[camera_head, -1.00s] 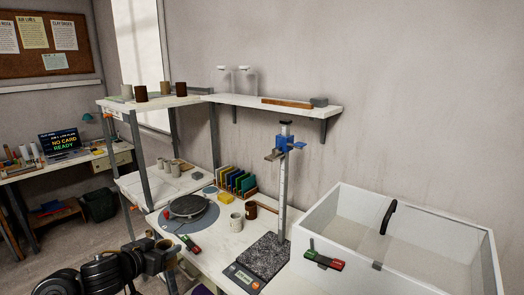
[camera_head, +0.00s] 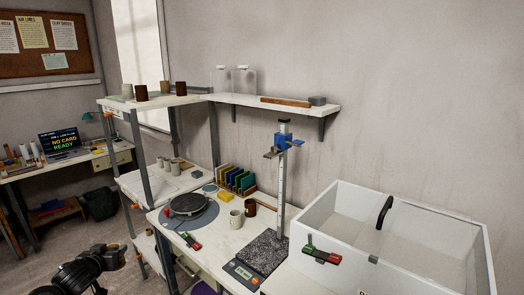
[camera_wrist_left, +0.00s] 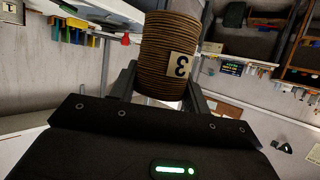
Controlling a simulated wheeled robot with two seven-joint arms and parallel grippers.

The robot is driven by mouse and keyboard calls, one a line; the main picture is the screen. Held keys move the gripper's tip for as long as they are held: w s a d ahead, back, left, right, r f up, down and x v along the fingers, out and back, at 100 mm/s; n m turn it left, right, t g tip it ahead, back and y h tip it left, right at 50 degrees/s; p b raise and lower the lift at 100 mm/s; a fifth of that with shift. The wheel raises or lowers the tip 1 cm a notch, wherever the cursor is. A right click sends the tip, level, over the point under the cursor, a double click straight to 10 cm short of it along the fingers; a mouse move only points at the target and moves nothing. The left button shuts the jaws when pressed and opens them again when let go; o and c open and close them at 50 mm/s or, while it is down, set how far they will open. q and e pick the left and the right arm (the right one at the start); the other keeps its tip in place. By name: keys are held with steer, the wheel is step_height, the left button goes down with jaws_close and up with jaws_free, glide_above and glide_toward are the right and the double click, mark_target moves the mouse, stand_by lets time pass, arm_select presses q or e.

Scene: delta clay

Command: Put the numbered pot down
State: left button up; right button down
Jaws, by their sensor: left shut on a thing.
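The numbered pot (camera_wrist_left: 170,50) is a brown ribbed cylinder with a pale label bearing a dark 3, seen upside down in the left wrist view. My left gripper (camera_wrist_left: 160,88) is shut on it, with one dark finger on each side. In the head view my left gripper (camera_head: 112,257) is at the bottom left, over the floor and left of the workbench (camera_head: 215,245). The pot cannot be made out in its jaws there. My right gripper is not in view.
Several pots stand on the upper shelf (camera_head: 150,102) and lower shelf (camera_head: 150,185).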

arm_select(q)
steer(key=s+a+n+g+y, duration=0.25)
steer(key=a+n+y, duration=0.2)
steer(key=a, duration=0.75)
steer(key=s+a+n+g+y, duration=0.3)
steer(key=s+a+n+y, duration=0.25)
steer(key=s, duration=0.45)
steer(key=w+d+r+m+t+h, duration=0.1)
steer(key=w+d+r+m+h, duration=0.1)
steer(key=d, duration=0.5)
steer(key=w+d+r+m+t+h, duration=0.2)
steer(key=d+r, duration=0.1)
steer(key=d, duration=0.5)
steer(key=w+d+r+m+t+h, duration=0.1)
steer(key=w+d+r+m, duration=0.1)
steer(key=d, duration=0.5)
steer(key=s+d+r+m+h, duration=0.1)
steer(key=s+d+r+h, duration=0.1)
steer(key=d+r, duration=0.2)
steer(key=s+d+r+m+t+h, duration=0.1)
steer(key=d+r, duration=0.3)
steer(key=d, duration=0.6)
steer(key=s+d+r+m+h, duration=0.3)
steer(key=d+r, duration=0.1)
steer(key=d, duration=0.3)
steer(key=shift+s+d+r+t+h, duration=0.25)
steer(key=shift+s+d+t+h, duration=0.05)
steer(key=shift+s+d+t, duration=0.05)
steer(key=shift+a, duration=0.15)
